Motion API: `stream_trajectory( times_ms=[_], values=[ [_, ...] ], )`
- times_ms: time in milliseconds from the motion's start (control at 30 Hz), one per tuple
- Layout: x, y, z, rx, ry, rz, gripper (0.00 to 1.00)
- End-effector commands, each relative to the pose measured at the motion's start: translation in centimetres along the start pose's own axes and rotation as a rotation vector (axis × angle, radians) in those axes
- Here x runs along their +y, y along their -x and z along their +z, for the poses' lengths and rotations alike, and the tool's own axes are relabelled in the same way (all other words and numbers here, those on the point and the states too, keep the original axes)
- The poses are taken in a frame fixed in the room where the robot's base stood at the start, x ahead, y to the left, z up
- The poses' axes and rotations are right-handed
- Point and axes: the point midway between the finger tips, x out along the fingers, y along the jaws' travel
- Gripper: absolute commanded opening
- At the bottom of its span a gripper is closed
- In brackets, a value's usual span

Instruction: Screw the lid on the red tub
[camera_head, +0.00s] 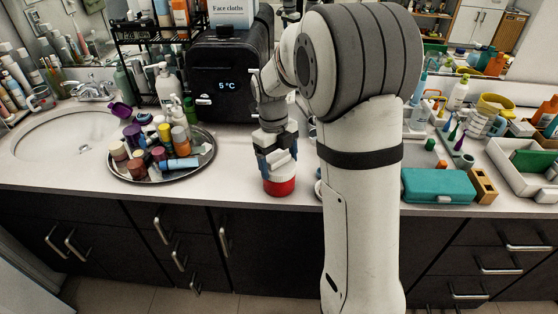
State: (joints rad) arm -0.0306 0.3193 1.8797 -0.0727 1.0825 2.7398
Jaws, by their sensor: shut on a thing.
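The red tub (281,187) stands upright on the counter near its front edge, left of my arm. A white lid (280,173) sits at the top of the tub, between the tub and my gripper. My gripper (277,165) points down from above and is shut on the lid. The fingers cover part of the lid. I cannot tell whether the lid is threaded on or only resting on the tub.
A round metal tray (203,167) with several bottles stands left, beside the sink (40,150). A black box with a "5 °C" display (227,86) stands behind. A teal case (438,186) and a white tray (500,150) lie right. The counter between tray and tub is clear.

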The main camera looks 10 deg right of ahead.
Motion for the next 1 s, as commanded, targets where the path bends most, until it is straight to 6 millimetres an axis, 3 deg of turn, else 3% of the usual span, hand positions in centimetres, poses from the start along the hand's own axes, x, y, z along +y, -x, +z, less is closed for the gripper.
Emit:
stream_trajectory(
  times_ms=[100,333,367,600,867,1000],
  values=[
    [-0.1,0.1,0.0,-0.001,-0.089,0.012,0.53],
    [0.0,0.1,0.0,-0.002,-0.106,0.015,0.53],
    [0.0,0.1,0.0,-0.002,-0.106,0.015,0.82],
    [0.0,0.1,0.0,-0.001,-0.104,0.015,1.00],
    [0.0,0.3,0.0,-0.002,-0.103,0.015,1.00],
    [-0.1,2.0,0.1,-0.004,-0.103,0.014,1.00]
  ],
)
